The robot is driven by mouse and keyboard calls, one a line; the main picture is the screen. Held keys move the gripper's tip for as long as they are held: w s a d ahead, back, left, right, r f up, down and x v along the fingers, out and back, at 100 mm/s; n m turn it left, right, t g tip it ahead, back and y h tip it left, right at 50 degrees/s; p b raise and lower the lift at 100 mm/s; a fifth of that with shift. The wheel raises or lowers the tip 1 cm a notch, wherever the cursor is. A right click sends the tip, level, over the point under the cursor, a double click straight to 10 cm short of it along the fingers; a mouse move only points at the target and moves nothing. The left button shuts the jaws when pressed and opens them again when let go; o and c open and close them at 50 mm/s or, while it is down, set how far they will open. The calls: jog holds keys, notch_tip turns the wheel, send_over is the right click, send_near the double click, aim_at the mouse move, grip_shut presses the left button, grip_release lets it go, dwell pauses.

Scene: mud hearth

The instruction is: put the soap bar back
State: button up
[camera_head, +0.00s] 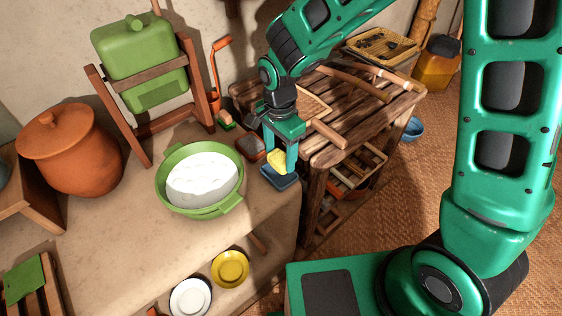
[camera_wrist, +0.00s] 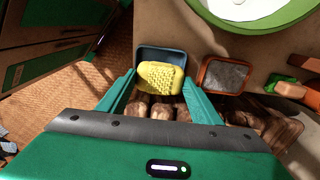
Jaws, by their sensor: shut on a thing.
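The soap bar (camera_head: 277,159) is yellow with a bumpy surface; it also shows in the wrist view (camera_wrist: 160,78). My gripper (camera_head: 281,160) is shut on the soap bar, with a finger at each side of it. The soap bar is over a small dark blue dish (camera_head: 281,179) near the counter's right edge. In the wrist view the blue dish (camera_wrist: 150,54) shows behind the soap bar, which covers much of it. I cannot tell whether the soap bar touches the dish.
A reddish tray with grey contents (camera_head: 250,148) lies beside the blue dish. A green basin (camera_head: 172,206) with white foam stands to the left. A slatted wooden rack (camera_head: 350,105) stands close on the right. A green-headed brush (camera_head: 226,120) is behind.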

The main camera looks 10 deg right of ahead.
aim_at(279, 157)
jog(key=shift+a+f, duration=0.15)
jog(key=shift+f, duration=1.9)
jog(key=shift+f, duration=0.1)
jog(key=o, duration=1.1)
notch_tip(279, 157, up, 12)
jog(key=shift+r, duration=0.15)
